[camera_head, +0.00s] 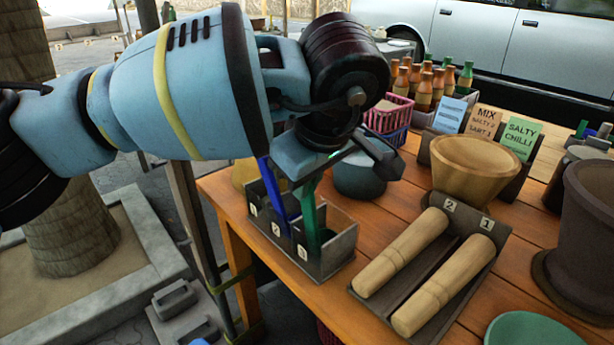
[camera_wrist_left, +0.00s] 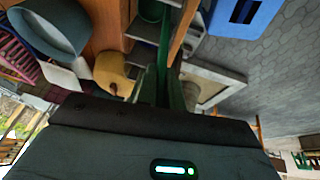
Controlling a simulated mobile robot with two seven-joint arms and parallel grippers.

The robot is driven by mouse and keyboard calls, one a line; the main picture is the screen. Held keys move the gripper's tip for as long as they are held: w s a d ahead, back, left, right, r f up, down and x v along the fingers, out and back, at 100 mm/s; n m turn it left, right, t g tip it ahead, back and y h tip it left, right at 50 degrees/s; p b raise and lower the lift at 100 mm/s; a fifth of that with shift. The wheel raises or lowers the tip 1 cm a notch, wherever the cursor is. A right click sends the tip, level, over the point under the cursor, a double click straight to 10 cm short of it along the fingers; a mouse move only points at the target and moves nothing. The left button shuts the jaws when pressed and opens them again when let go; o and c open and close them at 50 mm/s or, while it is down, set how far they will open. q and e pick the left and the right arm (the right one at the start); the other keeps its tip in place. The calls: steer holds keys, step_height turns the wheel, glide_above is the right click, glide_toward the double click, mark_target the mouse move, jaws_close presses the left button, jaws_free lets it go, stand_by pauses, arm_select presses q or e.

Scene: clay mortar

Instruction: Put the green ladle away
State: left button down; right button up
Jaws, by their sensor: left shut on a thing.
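The green ladle (camera_head: 309,216) stands nearly upright, its lower part inside the grey holder (camera_head: 330,266), in the compartment labelled 3. My left gripper (camera_head: 312,172) is above the holder and shut on the upper part of the green handle. In the left wrist view the green handle (camera_wrist_left: 164,52) runs from my gripper (camera_wrist_left: 165,92) toward the holder. A blue ladle (camera_head: 274,192) leans in the same holder, to the left of the green one. My right gripper is not in view.
The holder stands at the table's (camera_head: 408,196) left edge. A round dark pot (camera_head: 366,180) is close behind it. A rack with two wooden pestles (camera_head: 440,282) lies to the right, with a wooden mortar (camera_head: 474,165) behind it. Bottles and baskets (camera_head: 388,117) stand farther back.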

arm_select(q)
steer(key=c, duration=1.5)
jaws_free()
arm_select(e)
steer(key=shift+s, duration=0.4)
arm_select(q)
steer(key=shift+o, duration=0.2)
steer(key=shift+r, duration=0.15)
steer(key=p+v, duration=0.1)
steer(key=v, duration=0.6)
steer(key=shift+s+r, duration=0.2)
steer(key=shift+r, duration=0.05)
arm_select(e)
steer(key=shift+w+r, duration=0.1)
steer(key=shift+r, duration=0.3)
arm_select(q)
steer(key=shift+d, duration=0.1)
